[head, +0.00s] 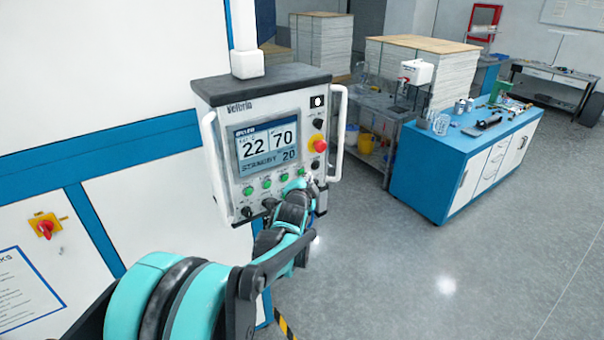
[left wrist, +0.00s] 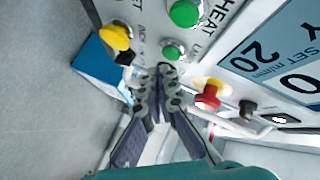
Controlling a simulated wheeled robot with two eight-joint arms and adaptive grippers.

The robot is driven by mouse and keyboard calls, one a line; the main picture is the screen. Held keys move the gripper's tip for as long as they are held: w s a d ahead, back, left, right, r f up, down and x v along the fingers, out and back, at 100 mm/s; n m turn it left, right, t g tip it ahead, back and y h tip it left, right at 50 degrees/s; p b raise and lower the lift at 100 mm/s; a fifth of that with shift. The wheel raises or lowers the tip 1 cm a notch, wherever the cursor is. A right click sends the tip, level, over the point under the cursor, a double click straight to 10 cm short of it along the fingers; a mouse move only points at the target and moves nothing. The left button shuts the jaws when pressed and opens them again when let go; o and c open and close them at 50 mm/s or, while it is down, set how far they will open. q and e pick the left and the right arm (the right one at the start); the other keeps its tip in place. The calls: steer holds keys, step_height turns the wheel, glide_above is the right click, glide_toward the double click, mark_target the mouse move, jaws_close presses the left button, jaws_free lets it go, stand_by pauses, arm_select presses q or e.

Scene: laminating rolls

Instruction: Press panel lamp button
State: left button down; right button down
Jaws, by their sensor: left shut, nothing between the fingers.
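The control panel (head: 218,165) hangs from a post and has a screen (head: 268,148) reading 22, 70, STANDBY and 20. A row of green buttons (head: 266,184) runs below the screen. In the left wrist view, a green button (left wrist: 172,50) has a partly readable label starting "LA"; another green button (left wrist: 185,13) is by the label HEAT. My left gripper (head: 301,184) is at the panel's lower right. Its fingers (left wrist: 160,72) are shut and empty, with tips just short of the "LA" button in the picture; contact cannot be told. My right gripper is not in view.
A red emergency knob (head: 318,144) is on the panel's right side, beside a white handle (head: 337,130). A yellow knob (left wrist: 115,37) and a black knob (left wrist: 125,57) are near the fingertips. A blue workbench (head: 430,175) stands right; the floor between is clear.

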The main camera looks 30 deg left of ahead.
arm_select(q)
steer(key=shift+w+a, duration=0.15)
steer(key=shift+a, duration=0.25)
steer(key=shift+w+a, duration=0.15)
steer(key=shift+a, duration=0.2)
stand_by(0.7)
steer(key=shift+s+d, duration=0.35)
steer(key=shift+d, duration=0.4)
steer(key=d, duration=0.1)
steer(key=s+d, duration=0.1)
steer(key=d, duration=0.1)
steer(key=s+d, duration=0.1)
steer(key=shift+d, duration=0.3)
stand_by(0.9)
